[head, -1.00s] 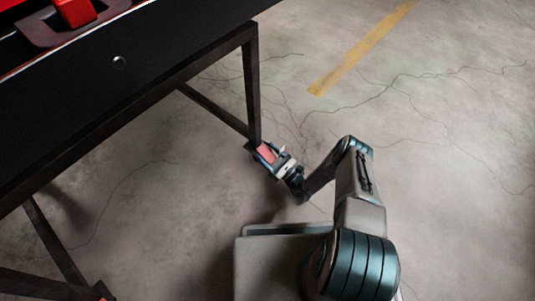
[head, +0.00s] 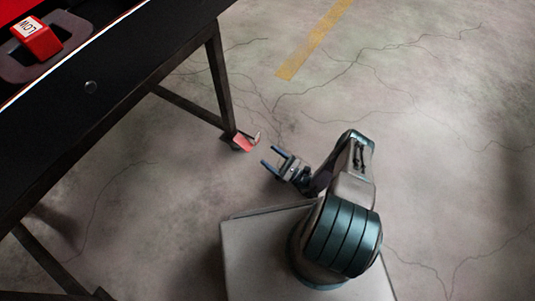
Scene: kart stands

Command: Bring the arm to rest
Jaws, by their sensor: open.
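My gripper (head: 270,156) is in the middle of the head view, low beside the stand. Its two blue fingers are spread apart with nothing between them. They point up and left toward a small red part (head: 242,143) at the foot of the stand's leg. A visible gap separates the fingertips from that red part. My arm (head: 350,170) is bent, folding from its dark banded shoulder down to the gripper.
The black stand (head: 140,62) fills the upper left, with its legs reaching the floor. A red block labelled "LOW" (head: 38,40) sits on top of it. Cracked concrete floor (head: 430,130) with a yellow stripe (head: 313,40) is open to the right.

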